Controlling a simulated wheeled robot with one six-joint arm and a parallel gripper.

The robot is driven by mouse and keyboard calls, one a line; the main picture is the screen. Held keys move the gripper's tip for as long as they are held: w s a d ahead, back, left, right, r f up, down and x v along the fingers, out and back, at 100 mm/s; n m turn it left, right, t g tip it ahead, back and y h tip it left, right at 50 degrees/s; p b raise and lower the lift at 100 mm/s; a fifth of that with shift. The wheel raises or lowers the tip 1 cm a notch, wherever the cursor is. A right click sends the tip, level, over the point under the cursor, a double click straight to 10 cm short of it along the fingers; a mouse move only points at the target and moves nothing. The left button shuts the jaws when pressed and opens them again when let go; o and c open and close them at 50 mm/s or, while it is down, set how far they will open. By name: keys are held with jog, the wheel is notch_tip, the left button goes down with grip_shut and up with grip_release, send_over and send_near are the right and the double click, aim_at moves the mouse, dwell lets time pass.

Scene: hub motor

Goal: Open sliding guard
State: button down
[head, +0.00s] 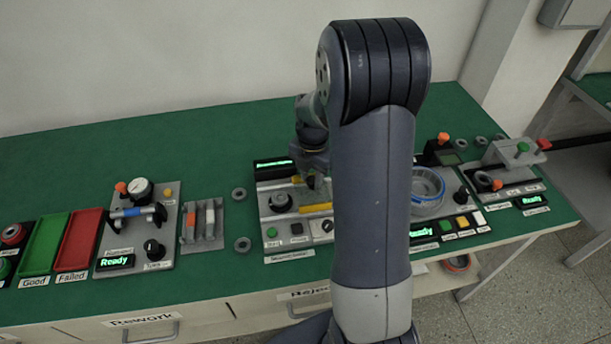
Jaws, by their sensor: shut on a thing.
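My gripper (313,182) is low over the middle station, shut on what looks like the handle of the sliding guard. A short yellow piece (297,179) shows just left of the fingers; it appears to belong to the guard. A longer yellow bar (316,209) lies in front of the fingers on the same station. My arm hides the station's right part, and the guard's panel and full extent cannot be made out.
Left are a gauge fixture (135,240), a green tray (44,246) and a red tray (79,244). Right is a blue-rimmed ring (428,184). Small grey rings lie on the green bench (205,135).

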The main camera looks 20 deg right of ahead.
aim_at(311, 179)
jog(key=c, duration=1.1)
grip_release()
notch_tip(311, 179, up, 11)
jog(key=shift+b, duration=0.35)
jog(key=shift+f, duration=0.15)
notch_tip(311, 179, down, 11)
jog(key=shift+a+r+p, duration=0.1)
jog(key=shift+p, duration=0.3)
jog(key=shift+w+a, duration=0.15)
jog(key=shift+a, duration=0.35)
